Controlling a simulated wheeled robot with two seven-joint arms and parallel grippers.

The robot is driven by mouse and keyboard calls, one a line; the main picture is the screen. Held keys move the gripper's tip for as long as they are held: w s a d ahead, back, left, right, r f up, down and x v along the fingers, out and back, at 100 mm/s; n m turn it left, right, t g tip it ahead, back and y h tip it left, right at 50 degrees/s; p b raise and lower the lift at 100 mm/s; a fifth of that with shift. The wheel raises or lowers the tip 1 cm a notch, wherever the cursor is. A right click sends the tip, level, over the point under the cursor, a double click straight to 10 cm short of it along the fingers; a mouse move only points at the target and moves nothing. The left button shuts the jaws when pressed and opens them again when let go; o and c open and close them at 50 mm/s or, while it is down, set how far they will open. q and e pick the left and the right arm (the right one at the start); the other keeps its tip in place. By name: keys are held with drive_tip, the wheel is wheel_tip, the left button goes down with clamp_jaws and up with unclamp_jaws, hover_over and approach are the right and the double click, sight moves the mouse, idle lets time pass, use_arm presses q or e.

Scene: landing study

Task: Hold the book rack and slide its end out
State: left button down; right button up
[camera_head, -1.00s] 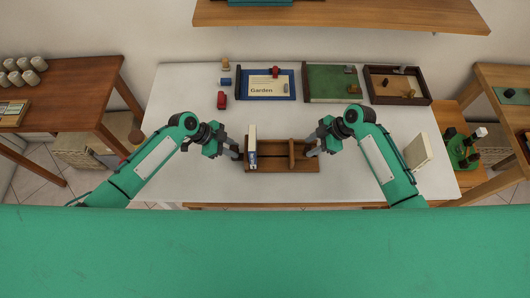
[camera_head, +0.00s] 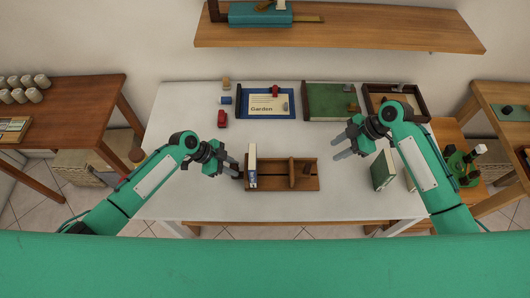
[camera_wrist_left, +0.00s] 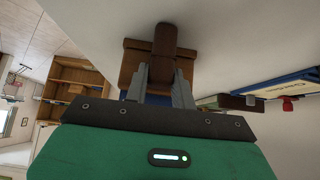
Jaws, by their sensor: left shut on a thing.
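The brown wooden book rack (camera_head: 272,184) lies near the front edge of the white table. A pale book with a blue lower part (camera_head: 252,165) stands at its left end. An upright wooden piece (camera_head: 292,173) stands right of the middle. My left gripper (camera_head: 237,172) is at the rack's left end; in the left wrist view its fingers (camera_wrist_left: 158,85) are around a brown wooden part of the rack (camera_wrist_left: 164,42). My right gripper (camera_head: 342,146) is open and empty, apart from the rack, above and to the right of its right end.
Green and pale books (camera_head: 382,171) stand on the table by my right forearm. A blue Garden board (camera_head: 263,104), a green board (camera_head: 330,103), a wooden tray (camera_head: 375,90) and a red toy (camera_head: 222,118) lie at the back. Table between them and the rack is clear.

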idle(0.4)
use_arm(q)
drive_tip(key=c, duration=1.1)
unclamp_jaws()
